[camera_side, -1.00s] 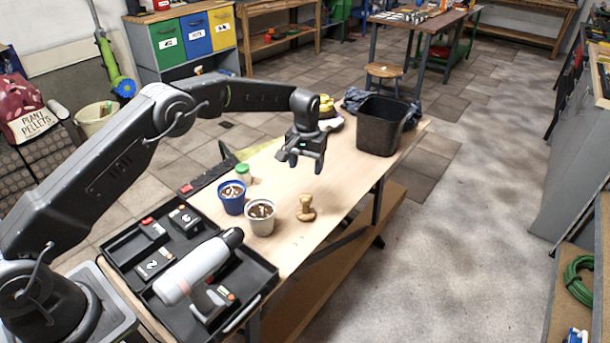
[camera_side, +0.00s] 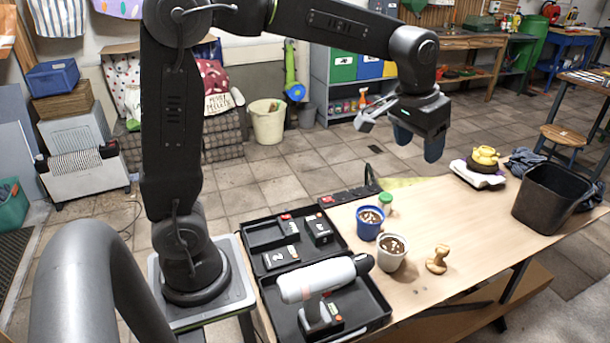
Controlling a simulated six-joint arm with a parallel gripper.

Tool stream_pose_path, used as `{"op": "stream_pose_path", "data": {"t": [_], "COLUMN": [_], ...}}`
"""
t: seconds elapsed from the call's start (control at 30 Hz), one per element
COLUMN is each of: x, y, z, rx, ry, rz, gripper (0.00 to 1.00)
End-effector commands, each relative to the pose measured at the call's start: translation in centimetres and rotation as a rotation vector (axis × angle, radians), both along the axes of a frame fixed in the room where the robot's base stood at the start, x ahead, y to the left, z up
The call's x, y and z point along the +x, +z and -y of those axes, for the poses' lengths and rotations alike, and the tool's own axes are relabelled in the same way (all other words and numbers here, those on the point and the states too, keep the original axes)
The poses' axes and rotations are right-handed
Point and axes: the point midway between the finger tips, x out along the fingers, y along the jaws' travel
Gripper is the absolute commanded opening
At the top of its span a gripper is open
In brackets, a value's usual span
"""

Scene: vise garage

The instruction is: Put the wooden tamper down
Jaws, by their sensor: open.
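The wooden tamper (camera_side: 437,260) stands on the bench top, right of the white pot, with nothing holding it. My gripper (camera_side: 418,150) is open and empty. It hangs well above the bench, up and slightly left of the tamper in the picture, and is clear of it. Its fingers point down.
A white pot (camera_side: 391,257) and a blue pot (camera_side: 369,226), both with soil, stand left of the tamper. A green-lidded jar (camera_side: 385,201) is behind them. A black tool case (camera_side: 378,307) holds a drill (camera_side: 325,279). A black bin (camera_side: 548,200) and scale (camera_side: 478,176) stand right.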

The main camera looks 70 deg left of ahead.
Motion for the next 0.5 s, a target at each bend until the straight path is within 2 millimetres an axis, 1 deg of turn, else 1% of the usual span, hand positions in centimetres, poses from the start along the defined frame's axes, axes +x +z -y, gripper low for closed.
{"op": "stream_pose_path", "data": {"t": [0.03, 0.07, 0.1, 0.17, 0.2, 0.27, 0.3, 0.4, 0.5], "x": [-2.4, -3.7, -5.5, -8.1, -9.8, -12.4, -14.0, -17.4, -19.9], "y": [1.0, 1.4, 1.8, 2.1, 2.1, 2.0, 1.7, 0.7, -0.4], "z": [0.0, 0.0, 0.0, 0.0, 0.0, 0.0, 0.0, 0.0, 0.1], "rx": [0.003, 0.005, 0.008, 0.013, 0.015, 0.021, 0.024, 0.031, 0.038], "ry": [-0.011, -0.016, -0.026, -0.039, -0.047, -0.061, -0.069, -0.087, -0.101], "rz": [0.026, 0.04, 0.057, 0.083, 0.1, 0.126, 0.141, 0.178, 0.204], "gripper": [0.64, 0.64, 0.64, 0.64, 0.64, 0.64, 0.64, 0.64, 0.64]}}
